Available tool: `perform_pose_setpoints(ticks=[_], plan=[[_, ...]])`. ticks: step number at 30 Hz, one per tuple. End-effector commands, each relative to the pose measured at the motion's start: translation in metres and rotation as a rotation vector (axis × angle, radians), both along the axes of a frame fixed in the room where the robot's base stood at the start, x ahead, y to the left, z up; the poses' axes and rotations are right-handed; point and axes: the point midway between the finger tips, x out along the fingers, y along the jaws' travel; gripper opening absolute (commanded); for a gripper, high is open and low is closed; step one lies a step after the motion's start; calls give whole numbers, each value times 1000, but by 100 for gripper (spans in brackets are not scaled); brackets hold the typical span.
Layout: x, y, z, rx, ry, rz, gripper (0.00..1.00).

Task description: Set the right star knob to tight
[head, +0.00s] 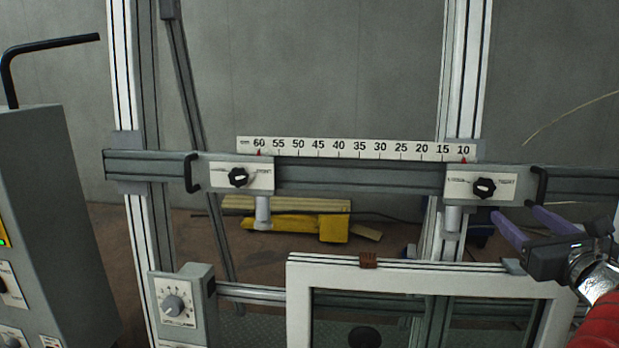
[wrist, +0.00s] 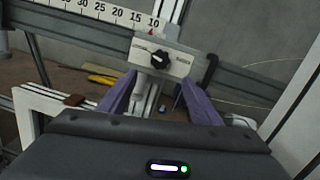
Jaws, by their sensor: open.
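The right star knob (head: 484,188) is black and sits in the middle of a white plate (head: 458,184) on the right carriage of the horizontal rail. Its printed end labels are too small to read surely. The knob also shows in the wrist view (wrist: 159,59), beyond and above the fingertips. My gripper (head: 521,222) has purple fingers and is at the right, below and right of the knob, apart from it. In the wrist view the fingers (wrist: 158,88) are spread with nothing between them. The left star knob (head: 238,177) sits on a similar plate at the left.
A number scale (head: 360,149) runs along the rail, with a red pointer near 10 above the right carriage. A black handle (head: 540,187) stands right of the plate. A white frame (head: 330,267) stands below the rail. A grey control box (head: 60,200) is at the far left.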

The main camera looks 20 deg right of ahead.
Motion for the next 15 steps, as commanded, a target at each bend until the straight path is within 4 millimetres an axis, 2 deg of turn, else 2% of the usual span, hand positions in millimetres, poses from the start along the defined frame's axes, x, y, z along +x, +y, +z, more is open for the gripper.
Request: perform_pose_setpoints(ticks=[8, 15], plan=[[18, -7, 0, 2, -1, 4, 58], [48, -21, 0, 2, -1, 5, 58]])
